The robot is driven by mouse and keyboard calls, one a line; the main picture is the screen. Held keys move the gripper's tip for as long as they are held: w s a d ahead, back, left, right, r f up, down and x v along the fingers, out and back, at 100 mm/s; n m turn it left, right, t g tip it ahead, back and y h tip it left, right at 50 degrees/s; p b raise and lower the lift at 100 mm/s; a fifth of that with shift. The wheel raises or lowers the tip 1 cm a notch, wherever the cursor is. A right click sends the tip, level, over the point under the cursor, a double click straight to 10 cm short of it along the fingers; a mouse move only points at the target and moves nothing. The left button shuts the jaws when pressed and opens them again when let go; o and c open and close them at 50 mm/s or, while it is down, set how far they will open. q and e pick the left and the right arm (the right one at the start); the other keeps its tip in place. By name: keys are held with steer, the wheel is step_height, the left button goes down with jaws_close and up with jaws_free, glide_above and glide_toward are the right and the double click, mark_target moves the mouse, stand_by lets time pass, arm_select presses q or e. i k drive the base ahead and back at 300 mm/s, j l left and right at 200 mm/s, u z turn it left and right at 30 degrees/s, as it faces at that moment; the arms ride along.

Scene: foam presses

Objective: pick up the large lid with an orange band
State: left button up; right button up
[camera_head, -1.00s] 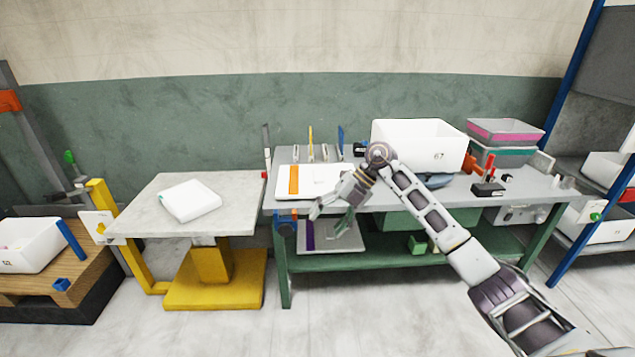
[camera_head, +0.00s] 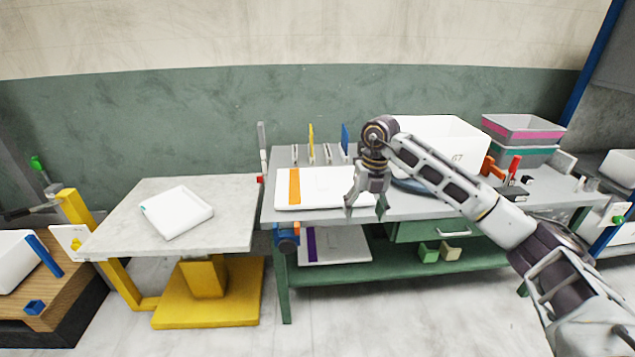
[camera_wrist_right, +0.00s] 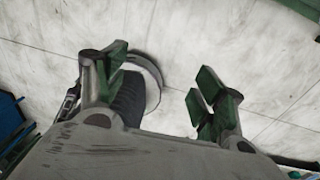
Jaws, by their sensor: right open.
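The large white lid with an orange band (camera_head: 330,187) lies flat on the grey bench top, at its left part, in the head view. The orange band runs across its left end. My right gripper (camera_head: 366,207) is open and empty, pointing down in front of the lid's right end. It covers part of that end in the picture; I cannot tell the gap between them. In the right wrist view the open fingers (camera_wrist_right: 160,95) have only floor and a round dark part between and behind them. My left gripper is not in view.
A white crate (camera_head: 440,145) and stacked grey bins (camera_head: 523,130) stand right of the lid. A lid with a purple band (camera_head: 340,250) lies on the lower shelf. A white lid (camera_head: 177,212) lies on the yellow-legged table (camera_head: 230,229). Upright tools stand behind the orange-banded lid.

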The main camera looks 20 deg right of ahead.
mark_target(323, 188)
steer(key=i, duration=1.4)
